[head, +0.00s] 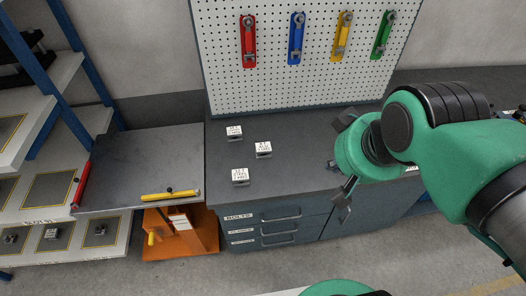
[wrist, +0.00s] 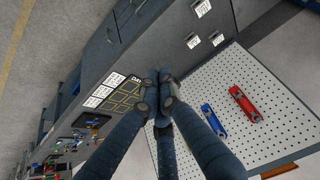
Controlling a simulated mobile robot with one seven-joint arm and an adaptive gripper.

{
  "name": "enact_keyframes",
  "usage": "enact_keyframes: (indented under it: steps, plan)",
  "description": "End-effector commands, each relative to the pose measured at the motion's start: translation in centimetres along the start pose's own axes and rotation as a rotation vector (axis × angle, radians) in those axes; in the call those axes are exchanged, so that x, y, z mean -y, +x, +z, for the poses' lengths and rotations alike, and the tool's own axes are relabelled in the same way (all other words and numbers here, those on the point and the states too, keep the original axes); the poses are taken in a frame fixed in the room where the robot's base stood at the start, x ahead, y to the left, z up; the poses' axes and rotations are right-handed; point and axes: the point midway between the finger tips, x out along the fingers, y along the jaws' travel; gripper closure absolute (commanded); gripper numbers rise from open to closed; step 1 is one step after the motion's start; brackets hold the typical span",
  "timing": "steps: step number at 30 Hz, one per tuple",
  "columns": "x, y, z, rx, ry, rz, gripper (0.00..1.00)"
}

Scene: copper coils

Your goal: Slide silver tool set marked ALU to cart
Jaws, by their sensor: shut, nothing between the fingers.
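Three small silver sets with white labels stand on the dark workbench in the head view: a back left one (head: 234,132), a back right one (head: 263,149) and a front one (head: 240,176). Their labels are too small for me to tell which reads ALU. The cart (head: 125,150), with a grey top and an orange base, stands left of the bench, its top beside the bench's left edge. My gripper (wrist: 157,92) is shut and empty in the wrist view, its fingertips together. In the head view it is right of the three sets, apart from them.
A pegboard (head: 300,70) with red, blue, yellow and green wrenches rises behind the bench. A yellow bar (head: 170,195) and a red bar (head: 81,185) edge the cart top, which is otherwise bare. A shelf rack (head: 60,130) stands left. Yellow-outlined squares (wrist: 122,95) mark the bench.

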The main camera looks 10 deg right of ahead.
Motion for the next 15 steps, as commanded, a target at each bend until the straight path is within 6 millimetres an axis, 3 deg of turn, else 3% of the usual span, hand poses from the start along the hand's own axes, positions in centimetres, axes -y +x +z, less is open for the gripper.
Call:
enact_keyframes:
  steps: [1,9,15]
  plan:
    - [0.0,0.0,0.0,0.000,0.000,0.000,0.92]
    - [0.1,0.3,-1.1,0.012,0.033,-0.001,0.39]
    - [0.4,1.5,-3.8,0.045,0.126,-0.002,0.39]
